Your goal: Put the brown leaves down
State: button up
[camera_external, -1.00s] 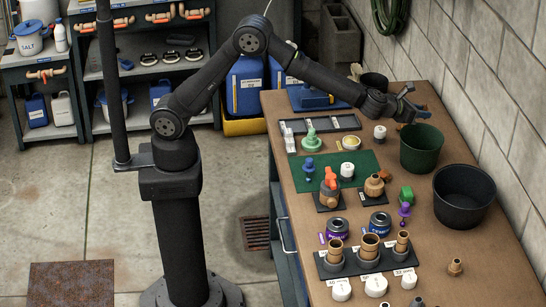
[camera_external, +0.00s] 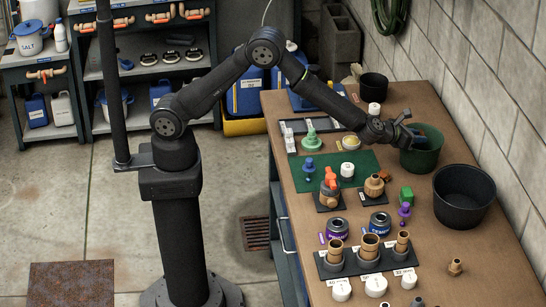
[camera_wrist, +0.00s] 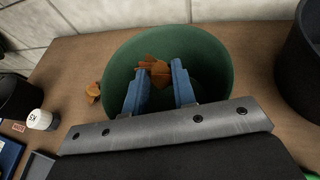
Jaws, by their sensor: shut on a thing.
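My gripper (camera_wrist: 154,85) is over the mouth of the dark green bucket (camera_wrist: 215,60), with its blue fingers shut on a clump of brown leaves (camera_wrist: 158,72). The leaves show between and just beyond the fingertips in the wrist view, with the bucket's interior behind them. In the external view my gripper (camera_external: 414,133) is at the bucket's (camera_external: 421,161) rim; the leaves are too small to make out there. Another brown leaf (camera_wrist: 92,92) lies on the bench just outside the bucket, left of it in the wrist view.
A large black tub (camera_external: 464,205) stands close to the green bucket. A small black pot (camera_external: 374,87) and a white-capped bottle (camera_wrist: 42,120) are on the other side. Several fittings and cans crowd the bench's left part. A block wall (camera_external: 490,90) runs along the right.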

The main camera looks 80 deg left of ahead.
jog(key=o, duration=1)
jog(key=shift+r, duration=3.5)
jog(key=shift+f, duration=1.55)
jog(key=shift+f, duration=0.1)
